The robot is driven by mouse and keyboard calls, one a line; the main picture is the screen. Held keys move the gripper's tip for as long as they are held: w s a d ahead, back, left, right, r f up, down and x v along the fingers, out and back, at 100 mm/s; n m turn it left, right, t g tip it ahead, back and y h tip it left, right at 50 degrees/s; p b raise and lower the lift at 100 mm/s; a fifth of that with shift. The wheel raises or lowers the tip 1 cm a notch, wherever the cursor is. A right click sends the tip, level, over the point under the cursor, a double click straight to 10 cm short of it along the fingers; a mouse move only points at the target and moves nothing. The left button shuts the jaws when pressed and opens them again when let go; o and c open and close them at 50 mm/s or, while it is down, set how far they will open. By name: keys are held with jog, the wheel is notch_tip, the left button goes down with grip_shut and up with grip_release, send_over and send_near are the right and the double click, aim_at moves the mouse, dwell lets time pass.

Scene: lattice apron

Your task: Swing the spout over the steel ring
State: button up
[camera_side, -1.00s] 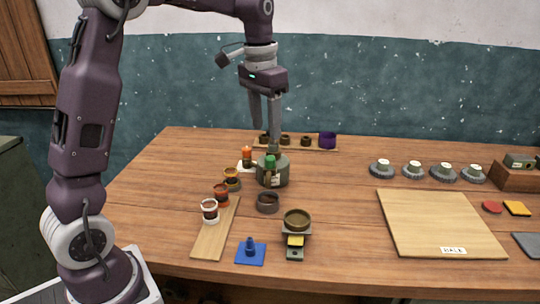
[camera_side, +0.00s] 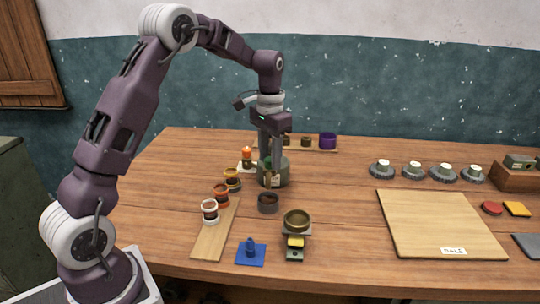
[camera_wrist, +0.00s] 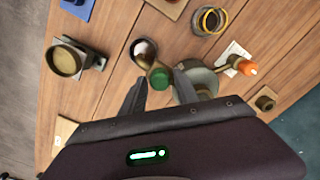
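The grey-green round pot (camera_side: 274,178) stands mid-table; its side also shows in the wrist view (camera_wrist: 203,80). A green knob (camera_wrist: 160,78) sits beside the pot, with a short brass-coloured spout (camera_wrist: 146,62) next to it. The spout's end points toward a dark grey ring (camera_wrist: 143,46), which looks like the steel ring and stands in front of the pot in the side view (camera_side: 268,203). My gripper (camera_wrist: 160,75) is pointed down with its fingers apart, one either side of the green knob. I cannot tell whether they touch it. In the side view the fingers partly hide the pot.
A brass cup on a stand (camera_side: 296,220) and a blue pad (camera_side: 251,255) are at the front. Several small jars line the left near a wooden strip (camera_side: 212,238). An orange-topped bottle (camera_wrist: 247,68) stands close to the pot. A large board (camera_side: 437,220) lies at right.

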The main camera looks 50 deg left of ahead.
grip_shut()
dwell(1.2)
